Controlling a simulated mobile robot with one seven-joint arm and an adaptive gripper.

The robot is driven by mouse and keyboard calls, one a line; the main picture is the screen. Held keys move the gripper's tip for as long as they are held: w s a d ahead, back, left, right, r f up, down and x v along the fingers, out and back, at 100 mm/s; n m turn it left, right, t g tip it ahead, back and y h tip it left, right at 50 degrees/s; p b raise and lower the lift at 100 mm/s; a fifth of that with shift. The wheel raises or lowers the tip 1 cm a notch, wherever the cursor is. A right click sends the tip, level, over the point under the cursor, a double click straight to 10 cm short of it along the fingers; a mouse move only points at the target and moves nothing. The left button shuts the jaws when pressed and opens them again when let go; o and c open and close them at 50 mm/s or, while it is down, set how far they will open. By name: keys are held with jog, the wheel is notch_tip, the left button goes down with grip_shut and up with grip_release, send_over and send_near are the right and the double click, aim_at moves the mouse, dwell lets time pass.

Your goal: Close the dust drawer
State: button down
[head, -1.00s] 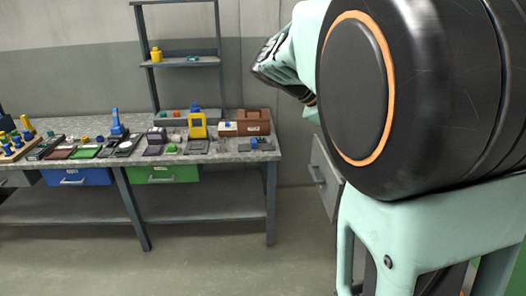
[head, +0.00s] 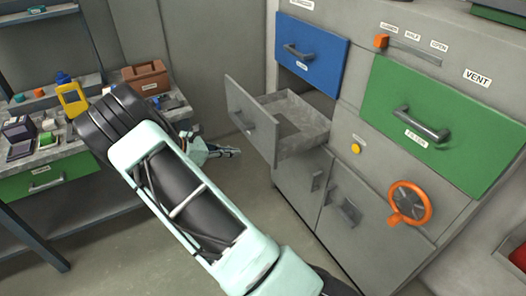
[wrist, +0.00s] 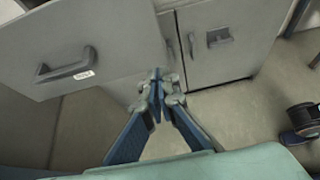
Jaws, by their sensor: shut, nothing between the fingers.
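A grey drawer (head: 255,125) stands pulled out from the cabinet, below a blue drawer. Its inside shows and looks empty. It has a bar handle (head: 243,122) on its front. I take it for the dust drawer; its label is too small to read. My gripper (head: 238,152) is shut and empty, to the left of the drawer front and a little below its handle, seemingly apart from it. In the wrist view the drawer front (wrist: 110,35) fills the upper left, with its handle (wrist: 65,66) and a small label, and the shut fingertips (wrist: 157,80) lie right of the handle.
The cabinet has a shut blue drawer (head: 309,58), a green VENT front (head: 440,122), an orange handwheel (head: 410,203), a yellow button (head: 356,149) and grey lower doors (head: 300,185). A cluttered workbench (head: 50,160) stands left. Floor is free between them.

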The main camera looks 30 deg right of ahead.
jog(key=f, duration=0.1)
send_near(273, 152)
notch_tip(273, 152, down, 3)
jog(key=d, duration=0.2)
jog(key=d+p, duration=0.1)
jog(key=d, duration=0.1)
jog(key=shift+w+d+f, duration=0.1)
jog(key=shift+d+f, duration=0.15)
jog(key=shift+d, duration=0.5)
jog(key=d+b, duration=0.1)
jog(key=d, duration=0.7)
jog(key=d+b, duration=0.2)
jog(key=d, duration=0.7)
jog(key=w+d+b, duration=0.1)
jog(key=d, duration=0.8)
jog(key=shift+b, duration=0.35)
jog(key=shift+d+r, duration=0.1)
jog(key=shift+d, duration=0.25)
jog(key=shift+r, duration=0.1)
